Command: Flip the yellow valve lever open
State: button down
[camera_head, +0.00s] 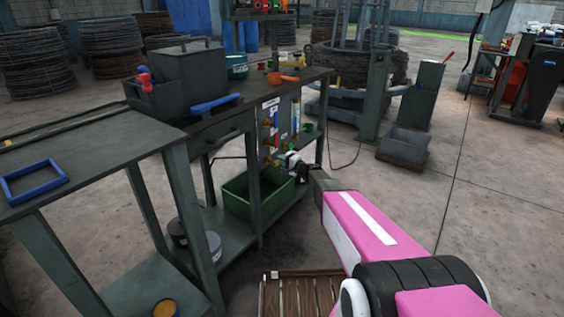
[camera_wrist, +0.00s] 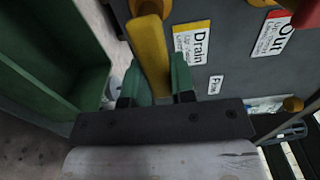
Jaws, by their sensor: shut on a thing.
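In the wrist view, the yellow valve lever (camera_wrist: 152,62) extends from an orange-yellow fitting at the top edge, beside the yellow "Drain" label (camera_wrist: 193,45) on the dark panel (camera_wrist: 235,60). My gripper (camera_wrist: 160,86) has its two green fingertips on either side of the lever's free end and is shut on it. In the head view, my gripper (camera_head: 299,165) reaches the lower part of the valve panel (camera_head: 282,112) on the bench side. The lever itself is too small there to tell its angle.
A green bin (camera_head: 240,190) stands on the lower shelf, close to my gripper; its wall (camera_wrist: 62,95) fills the left of the wrist view. A red lever (camera_wrist: 307,12) is at upper right. A wooden pallet (camera_head: 300,296) lies on the floor. Open floor is at right.

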jog(key=shift+f, duration=0.1)
jog(key=c, duration=1)
grip_release()
jog(key=shift+o, duration=0.2)
jog(key=shift+s+d, duration=0.1)
jog(key=v, duration=1)
jog(key=shift+s+d, duration=0.2)
jog(key=shift+d, duration=0.05)
